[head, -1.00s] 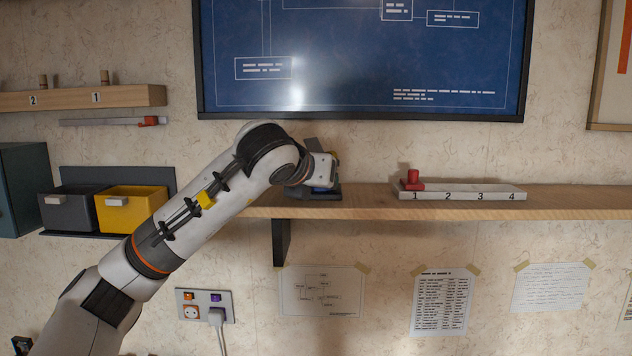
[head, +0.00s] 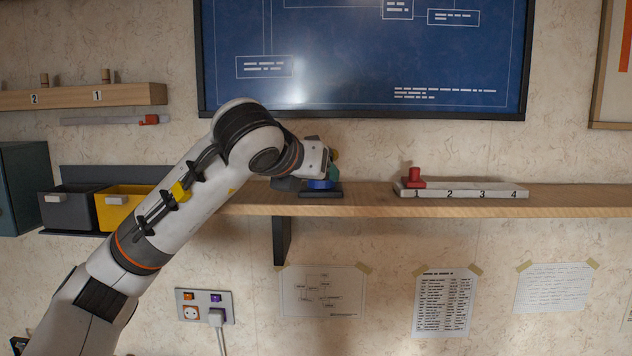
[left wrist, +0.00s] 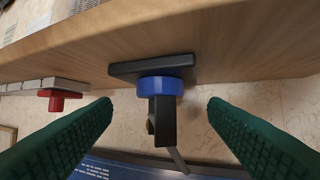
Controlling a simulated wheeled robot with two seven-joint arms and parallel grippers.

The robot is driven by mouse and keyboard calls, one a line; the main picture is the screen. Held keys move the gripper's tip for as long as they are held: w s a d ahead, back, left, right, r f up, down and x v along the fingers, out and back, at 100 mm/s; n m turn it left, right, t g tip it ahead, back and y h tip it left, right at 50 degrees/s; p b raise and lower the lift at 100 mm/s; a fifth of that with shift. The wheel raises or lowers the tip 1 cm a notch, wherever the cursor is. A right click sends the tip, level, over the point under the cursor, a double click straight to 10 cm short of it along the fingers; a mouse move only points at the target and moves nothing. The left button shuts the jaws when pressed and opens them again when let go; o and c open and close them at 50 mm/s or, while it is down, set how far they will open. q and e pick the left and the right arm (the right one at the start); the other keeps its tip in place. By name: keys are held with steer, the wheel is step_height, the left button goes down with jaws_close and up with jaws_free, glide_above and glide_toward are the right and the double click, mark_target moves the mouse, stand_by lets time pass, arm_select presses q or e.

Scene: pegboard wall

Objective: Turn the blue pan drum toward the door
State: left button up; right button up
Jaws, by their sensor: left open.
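The blue pan drum (head: 320,184) sits on a black base plate (head: 335,193) on the wooden shelf, partly behind my left wrist. In the left wrist view the blue drum (left wrist: 160,87) and base plate (left wrist: 125,68) appear upside down, with a black upright part (left wrist: 165,122) and a thin grey rod (left wrist: 180,160) on the drum. My left gripper (left wrist: 160,106) is open. Its two green fingers lie either side of the drum's black part, with a clear gap on each side and no contact seen. In the head view the fingers are mostly hidden. No door is recognisable.
The wooden shelf (head: 480,202) carries a numbered strip (head: 465,192) with a red knob (head: 414,178) to the right of the drum. A framed blue board (head: 360,60) hangs above. Grey and yellow bins (head: 128,212) are at the left. The shelf between drum and strip is clear.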

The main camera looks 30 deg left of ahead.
arm_select(q)
steer(key=a+b+v, duration=0.1)
steer(key=v, duration=0.6)
steer(key=shift+s+d, duration=0.2)
steer(key=shift+d, duration=0.3)
